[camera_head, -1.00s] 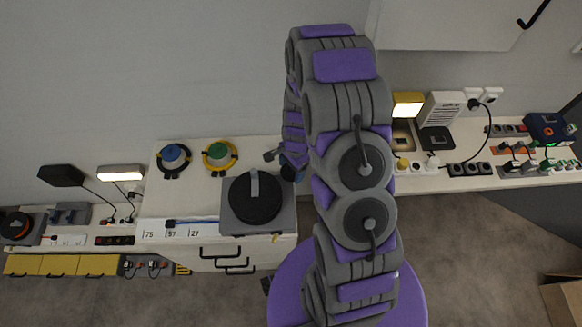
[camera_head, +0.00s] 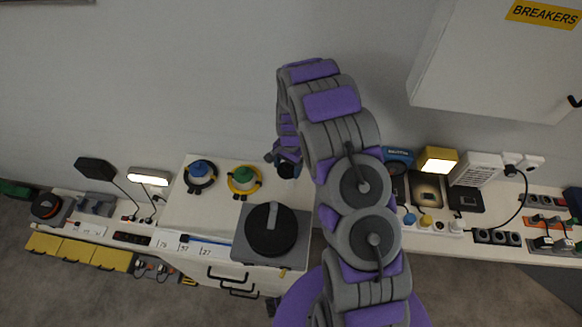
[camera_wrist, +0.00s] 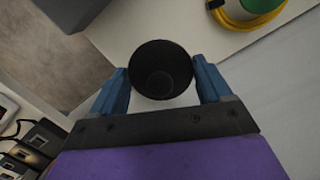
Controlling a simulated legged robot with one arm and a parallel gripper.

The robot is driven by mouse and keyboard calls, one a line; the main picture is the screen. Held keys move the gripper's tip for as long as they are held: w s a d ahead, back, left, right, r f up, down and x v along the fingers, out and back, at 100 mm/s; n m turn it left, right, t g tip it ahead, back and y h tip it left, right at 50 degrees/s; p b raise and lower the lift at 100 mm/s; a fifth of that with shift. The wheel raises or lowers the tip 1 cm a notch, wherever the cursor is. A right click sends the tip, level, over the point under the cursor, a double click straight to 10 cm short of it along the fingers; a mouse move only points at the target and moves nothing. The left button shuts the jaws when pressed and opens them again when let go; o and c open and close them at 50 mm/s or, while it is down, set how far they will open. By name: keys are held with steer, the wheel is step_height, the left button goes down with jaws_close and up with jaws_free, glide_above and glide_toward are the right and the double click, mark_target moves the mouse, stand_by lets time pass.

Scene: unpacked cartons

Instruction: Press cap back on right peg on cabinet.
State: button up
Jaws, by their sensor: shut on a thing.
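My gripper (camera_wrist: 160,84) has blue fingers on either side of a round black cap (camera_wrist: 161,60) in the wrist view, and it is shut on it. The cap looks dark and hollow, with a round shape inside. In the head view my gripper (camera_head: 286,163) is above the back right of the white cabinet (camera_head: 222,213), right of the green-topped piece with a yellow ring (camera_head: 243,178). A blue-topped piece with a dark ring (camera_head: 200,173) stands further left. I cannot make out a bare right peg; anything under the cap is hidden.
A grey box with a black round lid (camera_head: 272,230) stands at the cabinet's front right. A white wall box labelled BREAKERS (camera_head: 495,60) hangs at upper right. Sockets and a lit yellow lamp (camera_head: 437,160) are on the right bench. The cabinet's middle is mostly clear.

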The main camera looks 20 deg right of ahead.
mark_target(289, 182)
steer(key=shift+f, duration=0.25)
steer(key=shift+d+f+b, duration=0.25)
steer(key=shift+d+f, duration=0.15)
steer(key=shift+f, duration=0.3)
steer(key=shift+d+f+b, duration=0.2)
steer(key=shift+d+f, duration=0.2)
steer(key=shift+f, duration=0.25)
steer(key=shift+a+f, duration=0.15)
steer(key=shift+f, duration=0.6)
steer(key=shift+a+f, duration=0.45)
steer(key=shift+f, duration=0.15)
steer(key=shift+d, duration=0.4)
steer(key=shift+a, duration=0.3)
steer(key=shift+d+f, duration=0.2)
steer(key=shift+f, duration=0.1)
steer(key=shift+a+f, duration=0.1)
steer(key=shift+f, duration=0.4)
